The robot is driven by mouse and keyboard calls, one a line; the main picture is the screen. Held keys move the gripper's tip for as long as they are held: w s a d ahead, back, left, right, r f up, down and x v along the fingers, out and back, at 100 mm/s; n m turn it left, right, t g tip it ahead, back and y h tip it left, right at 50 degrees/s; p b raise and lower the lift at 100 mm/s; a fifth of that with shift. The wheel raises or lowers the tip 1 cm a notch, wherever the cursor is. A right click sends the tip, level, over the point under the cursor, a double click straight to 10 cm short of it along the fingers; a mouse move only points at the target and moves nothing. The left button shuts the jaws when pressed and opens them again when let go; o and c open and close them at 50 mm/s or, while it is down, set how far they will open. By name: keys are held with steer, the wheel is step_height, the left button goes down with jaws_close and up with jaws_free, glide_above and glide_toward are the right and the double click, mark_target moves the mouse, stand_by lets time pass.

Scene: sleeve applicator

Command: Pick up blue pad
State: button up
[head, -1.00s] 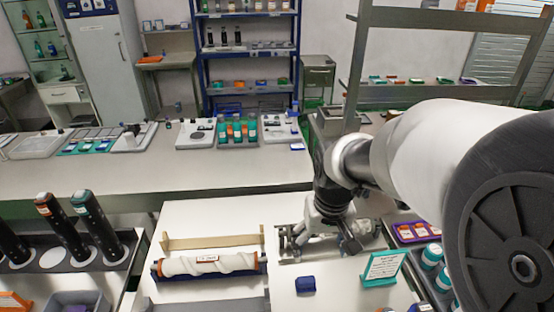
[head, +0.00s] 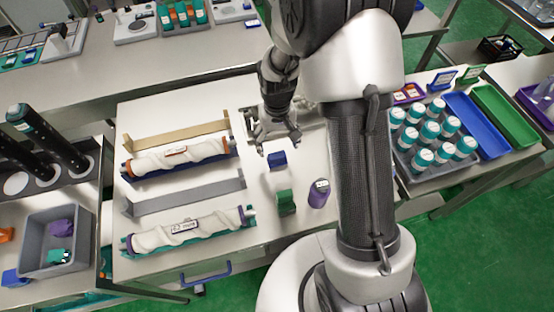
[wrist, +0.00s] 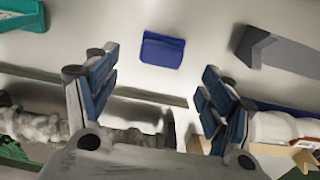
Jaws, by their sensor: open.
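The blue pad (head: 277,160) is a small dark-blue block lying flat on the light table, right of the rolled sleeves. It also shows in the wrist view (wrist: 162,49), ahead of and between the fingertips, apart from both. My gripper (head: 278,143) is open and empty, just behind the pad in the head view. In the wrist view its two blue-padded fingers (wrist: 156,68) are spread wide. The gripper's height above the table is hard to tell.
An orange-ended white roll (head: 180,158) and a purple-ended roll (head: 188,229) lie to the left. A green block (head: 285,202) and a purple bottle (head: 319,194) stand in front of the pad. A grey bracket (wrist: 275,50) shows in the wrist view.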

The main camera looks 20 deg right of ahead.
mark_target(277, 155)
steer(key=f+b, duration=0.1)
steer(key=f, duration=0.2)
steer(key=f+b, duration=0.1)
steer(key=f, duration=0.2)
steer(key=shift+s+a+f, duration=0.1)
steer(key=shift+s+f, duration=0.1)
steer(key=shift+f, duration=0.05)
steer(key=shift+r, duration=0.1)
steer(key=shift+c, duration=0.6)
steer(key=c, duration=1.1)
step_height(277, 155, up, 20)
steer(key=p, duration=0.5)
